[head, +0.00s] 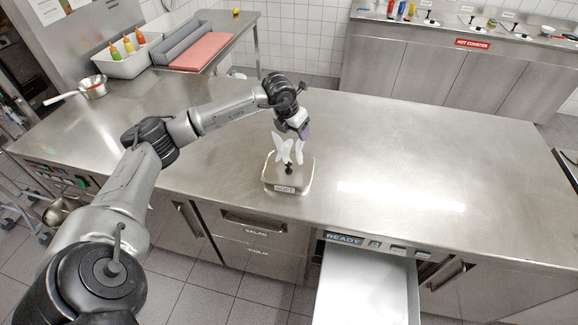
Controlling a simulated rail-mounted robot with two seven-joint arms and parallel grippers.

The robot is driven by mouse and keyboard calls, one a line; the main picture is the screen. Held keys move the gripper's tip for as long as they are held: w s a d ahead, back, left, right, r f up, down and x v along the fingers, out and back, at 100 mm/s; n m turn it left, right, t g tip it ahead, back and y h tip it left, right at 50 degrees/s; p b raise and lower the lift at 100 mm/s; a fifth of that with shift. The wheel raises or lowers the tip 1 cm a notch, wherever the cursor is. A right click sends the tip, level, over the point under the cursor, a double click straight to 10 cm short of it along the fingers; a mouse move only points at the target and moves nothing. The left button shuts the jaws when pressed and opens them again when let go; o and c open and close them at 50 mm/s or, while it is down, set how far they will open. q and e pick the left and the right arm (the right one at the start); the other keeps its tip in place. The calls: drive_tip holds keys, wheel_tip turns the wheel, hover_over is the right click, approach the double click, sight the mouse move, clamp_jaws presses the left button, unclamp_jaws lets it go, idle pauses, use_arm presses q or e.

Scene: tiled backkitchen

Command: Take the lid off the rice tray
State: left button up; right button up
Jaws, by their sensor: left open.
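A small steel tray with a lid (303,180) sits on the steel counter, near its front edge, in the middle of the head view. A dark knob (289,169) stands up from the lid. A small label on the tray's front is too small to read surely, so I cannot tell if it says rice. My left gripper (289,162) points down over the tray with its white fingers apart on either side above the knob. The fingers partly hide the lid, and I cannot tell if they touch the knob. My right gripper is out of view.
An open drawer (365,290) sticks out below the counter, right of the tray, under a READY sign. A pan (93,87), a white bin of bottles (128,62) and a red board (202,51) are at the back left. The counter right of the tray is clear.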

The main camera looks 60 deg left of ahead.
sight(289, 162)
use_arm(q)
drive_tip(key=f, duration=0.4)
drive_tip(key=s+a+f+n+g, duration=0.1)
drive_tip(key=f, duration=0.4)
drive_tip(key=f+g, duration=0.1)
drive_tip(key=f, duration=0.4)
drive_tip(key=shift+s+a+f+y, duration=0.2)
drive_tip(key=shift+s+f+y, duration=0.05)
drive_tip(key=shift+s+y, duration=0.05)
drive_tip(key=shift+c, duration=0.5)
drive_tip(key=c, duration=0.9)
